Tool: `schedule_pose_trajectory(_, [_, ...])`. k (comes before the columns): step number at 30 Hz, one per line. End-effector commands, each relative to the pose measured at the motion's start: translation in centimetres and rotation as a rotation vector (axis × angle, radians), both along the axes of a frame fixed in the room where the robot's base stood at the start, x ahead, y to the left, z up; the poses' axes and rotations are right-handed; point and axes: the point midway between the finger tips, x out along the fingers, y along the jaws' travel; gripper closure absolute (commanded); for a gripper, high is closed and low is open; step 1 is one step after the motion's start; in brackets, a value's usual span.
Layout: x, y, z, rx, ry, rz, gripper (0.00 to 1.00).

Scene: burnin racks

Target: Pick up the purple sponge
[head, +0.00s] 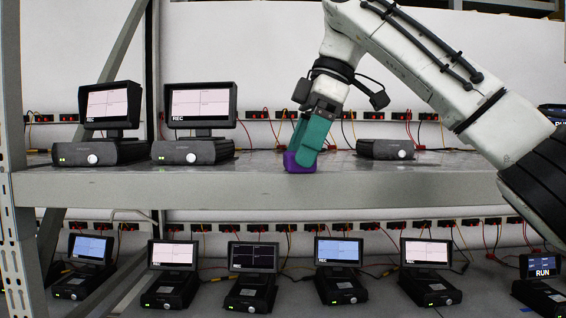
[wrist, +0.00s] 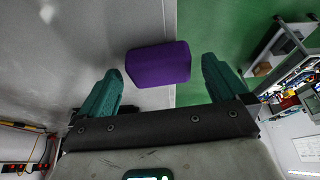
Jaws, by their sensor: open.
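The purple sponge (head: 298,162) lies on the upper shelf (head: 200,184), close to its front edge. It also shows in the wrist view as a purple block (wrist: 158,64), just beyond and between the fingertips. My gripper (head: 310,148) has teal fingers and comes down from above onto the sponge's place in the head view, where the fingers hide part of it. In the wrist view both fingers of my gripper (wrist: 162,80) are spread wide, with the sponge in line with the gap and no finger touching it that I can see.
Two monitor units (head: 106,122) (head: 200,122) stand on the shelf to the left. A low black box without a screen (head: 386,148) stands to the right of my gripper. Several screened units (head: 252,275) stand on the lower shelf. Red and yellow cables (head: 268,125) hang behind.

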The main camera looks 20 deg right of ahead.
Motion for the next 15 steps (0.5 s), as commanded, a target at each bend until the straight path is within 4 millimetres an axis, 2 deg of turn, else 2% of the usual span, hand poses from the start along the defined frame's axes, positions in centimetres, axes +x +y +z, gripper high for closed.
schedule_pose_trajectory(6, [0.0,0.0,-0.01,0.0,0.0,0.0,0.02])
schedule_pose_trajectory(15, [0.01,0.02,0.0,0.0,0.0,0.0,0.31])
